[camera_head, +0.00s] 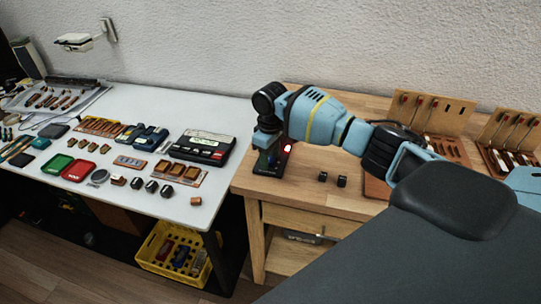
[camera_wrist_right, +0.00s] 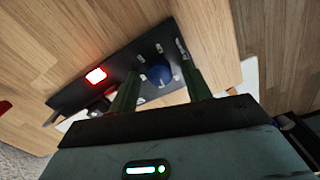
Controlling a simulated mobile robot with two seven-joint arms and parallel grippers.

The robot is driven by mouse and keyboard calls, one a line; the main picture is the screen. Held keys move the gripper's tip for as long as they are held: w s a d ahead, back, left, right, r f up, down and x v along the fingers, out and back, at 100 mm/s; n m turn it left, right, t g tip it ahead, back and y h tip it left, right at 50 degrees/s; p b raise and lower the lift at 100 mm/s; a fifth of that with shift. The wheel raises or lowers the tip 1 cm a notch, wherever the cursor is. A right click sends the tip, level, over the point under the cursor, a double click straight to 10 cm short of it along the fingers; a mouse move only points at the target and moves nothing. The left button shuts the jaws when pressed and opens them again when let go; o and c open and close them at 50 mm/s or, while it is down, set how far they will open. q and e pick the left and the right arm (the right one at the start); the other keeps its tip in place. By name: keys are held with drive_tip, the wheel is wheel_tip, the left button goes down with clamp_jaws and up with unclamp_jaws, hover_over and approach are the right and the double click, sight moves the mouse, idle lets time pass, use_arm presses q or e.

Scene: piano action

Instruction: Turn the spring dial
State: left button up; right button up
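The spring dial appears as a round blue knob (camera_wrist_right: 158,74) on a black panel (camera_wrist_right: 72,97) in the right wrist view. Small pale marks ring the knob. My right gripper (camera_wrist_right: 161,70) is open, with one green finger on each side of the knob. Whether the fingers touch it cannot be told. A red light (camera_wrist_right: 96,76) glows on the panel. In the head view, my right gripper (camera_head: 270,160) points down over the panel at the left end of the wooden bench, hiding the knob. The red light (camera_head: 287,149) shows beside it. My left gripper is not in view.
Two small black knobs (camera_head: 333,179) sit on the wooden bench (camera_head: 300,205) to the right. Wooden piano action models (camera_head: 430,115) stand further right. A white table (camera_head: 150,205) with a black meter (camera_head: 202,147) and several small parts is at left. A yellow crate (camera_head: 172,265) is below.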

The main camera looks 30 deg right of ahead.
sight(270, 159)
drive_tip(key=shift+r, duration=0.1)
wheel_tip(270, 159, up, 7)
drive_tip(key=shift+f, duration=0.2)
drive_tip(key=shift+r+p, duration=0.3)
drive_tip(key=shift+r, duration=0.25)
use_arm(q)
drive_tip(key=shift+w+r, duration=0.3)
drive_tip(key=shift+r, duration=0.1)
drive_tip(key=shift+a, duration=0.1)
use_arm(e)
drive_tip(key=shift+w, duration=0.1)
